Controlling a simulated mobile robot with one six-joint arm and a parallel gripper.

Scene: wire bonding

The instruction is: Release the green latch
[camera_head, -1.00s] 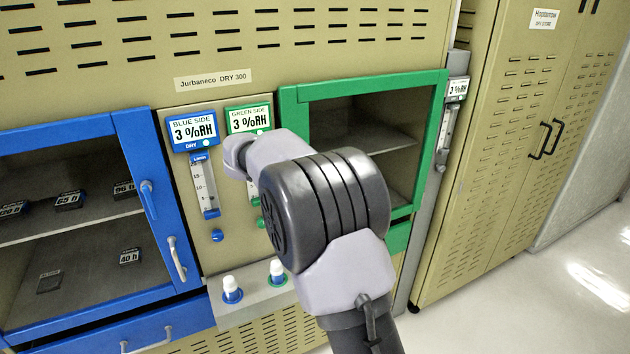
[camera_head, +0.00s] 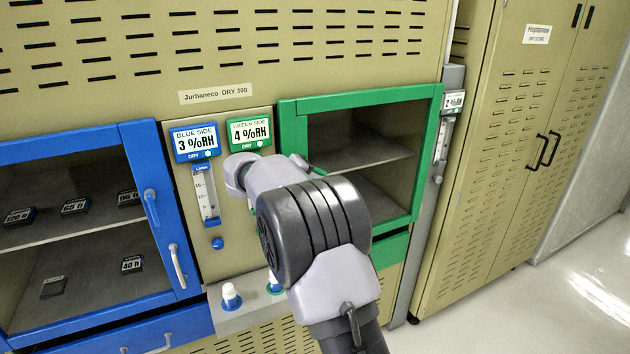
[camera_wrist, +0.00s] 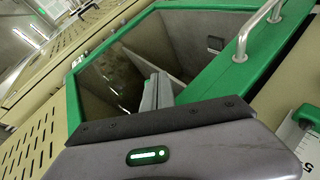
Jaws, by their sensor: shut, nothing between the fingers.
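The green-framed cabinet door (camera_head: 360,98) is right of the control panel in the head view. A small green piece (camera_head: 316,171), which looks like the latch, pokes out beside my arm; most of it is hidden. In the wrist view the green frame (camera_wrist: 215,75) carries a metal handle (camera_wrist: 243,42) at upper right. My gripper (camera_wrist: 157,91) shows as slim grey fingers, closed together and empty, in front of the dark compartment. I cannot tell whether they touch the latch. My arm hides them in the head view.
The blue door (camera_head: 140,165) with its latch and handle is at left. Flowmeter (camera_head: 205,195) and white-capped knobs (camera_head: 230,293) sit on the panel and ledge between. A tan cabinet (camera_head: 500,150) stands at right, with clear floor (camera_head: 500,305) before it.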

